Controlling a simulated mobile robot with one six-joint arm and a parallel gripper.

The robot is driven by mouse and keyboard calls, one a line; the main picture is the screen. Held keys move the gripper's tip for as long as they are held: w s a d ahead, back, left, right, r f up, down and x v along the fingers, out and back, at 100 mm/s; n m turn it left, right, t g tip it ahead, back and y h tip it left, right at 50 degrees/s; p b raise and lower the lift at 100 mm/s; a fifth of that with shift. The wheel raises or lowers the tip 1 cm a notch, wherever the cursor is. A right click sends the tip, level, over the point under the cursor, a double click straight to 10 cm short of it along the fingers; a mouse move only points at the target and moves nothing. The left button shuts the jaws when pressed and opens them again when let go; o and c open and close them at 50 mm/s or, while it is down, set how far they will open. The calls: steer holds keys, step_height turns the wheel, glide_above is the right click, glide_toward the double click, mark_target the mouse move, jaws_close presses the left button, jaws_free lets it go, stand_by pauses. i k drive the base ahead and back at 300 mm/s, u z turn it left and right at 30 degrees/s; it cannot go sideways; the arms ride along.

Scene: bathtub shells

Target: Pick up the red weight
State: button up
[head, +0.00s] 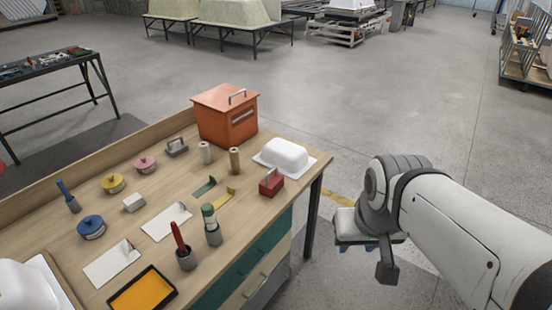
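The red weight (271,183), a small dark-red block with a raised top part, sits upright on the wooden workbench (255,212) near its right front edge. It stands just in front of a white tub-shaped shell (286,154). My arm reaches in from the right edge of the picture. My gripper (386,268) hangs at the arm's end, over the floor to the right of the bench and apart from the weight. Its fingers are not clear enough to tell whether they are open or shut.
An orange-red box (226,118) with a handle stands at the bench's far corner. A red-handled tool (180,240) and a green-topped one (210,220) stand upright in cups left of the weight. Tan cylinders (234,161) stand behind. Floor right of the bench is open.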

mark_target(271, 184)
steer(key=u, duration=0.1)
steer(key=i, duration=0.9)
steer(key=z, duration=0.05)
